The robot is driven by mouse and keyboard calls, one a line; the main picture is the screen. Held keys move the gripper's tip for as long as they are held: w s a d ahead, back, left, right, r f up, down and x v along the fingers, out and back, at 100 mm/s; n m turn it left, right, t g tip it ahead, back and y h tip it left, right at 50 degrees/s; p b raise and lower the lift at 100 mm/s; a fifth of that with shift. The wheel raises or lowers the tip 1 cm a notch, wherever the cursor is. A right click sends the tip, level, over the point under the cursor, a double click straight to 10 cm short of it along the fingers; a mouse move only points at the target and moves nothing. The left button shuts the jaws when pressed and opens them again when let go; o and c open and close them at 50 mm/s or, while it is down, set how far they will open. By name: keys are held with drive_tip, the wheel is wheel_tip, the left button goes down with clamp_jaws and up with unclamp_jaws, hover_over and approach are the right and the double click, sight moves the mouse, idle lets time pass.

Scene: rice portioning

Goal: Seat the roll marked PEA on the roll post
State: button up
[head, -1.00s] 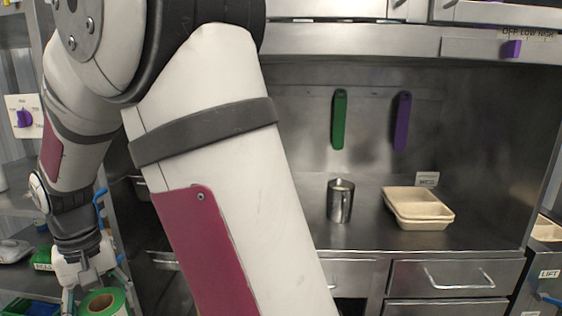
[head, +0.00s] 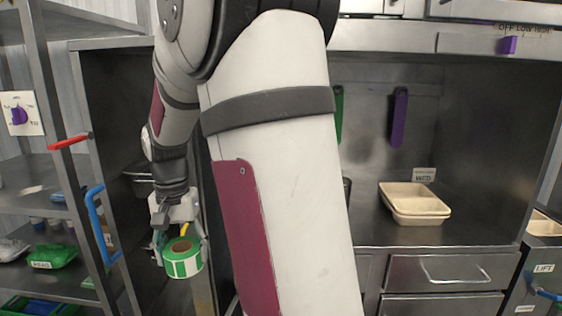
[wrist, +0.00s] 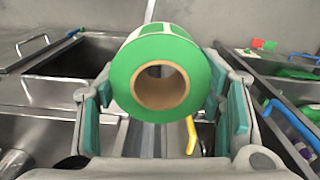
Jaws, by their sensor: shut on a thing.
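My gripper (head: 180,240) is shut on a roll (head: 184,258) of green and white labels with a brown cardboard core. In the wrist view the same roll (wrist: 133,79) sits between the teal finger pads, with its open core facing the camera. No PEA marking can be read on it. In the head view the gripper hangs at the left, in front of the steel cabinet. I cannot make out the roll post in either view.
Blue (head: 97,225) and red (head: 68,142) handles stick out near the gripper. Beige trays (head: 414,203) stand on the steel counter (head: 470,234) at the right. My arm blocks the middle.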

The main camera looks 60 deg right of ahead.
drive_tip(key=s+d+r+m, duration=0.2)
drive_tip(key=d+m, duration=0.3)
drive_tip(key=d, duration=0.6)
drive_tip(key=s+d+r+m, duration=0.2)
drive_tip(key=s+d+m, duration=0.2)
drive_tip(key=d, duration=0.8)
drive_tip(key=s+d+r+m, duration=0.2)
drive_tip(key=s+d+m, duration=0.1)
drive_tip(key=d+m, duration=0.5)
drive_tip(key=d, duration=0.3)
drive_tip(key=shift+s+d+r, duration=0.15)
drive_tip(key=shift+d+r, duration=0.15)
drive_tip(key=shift+d, duration=0.1)
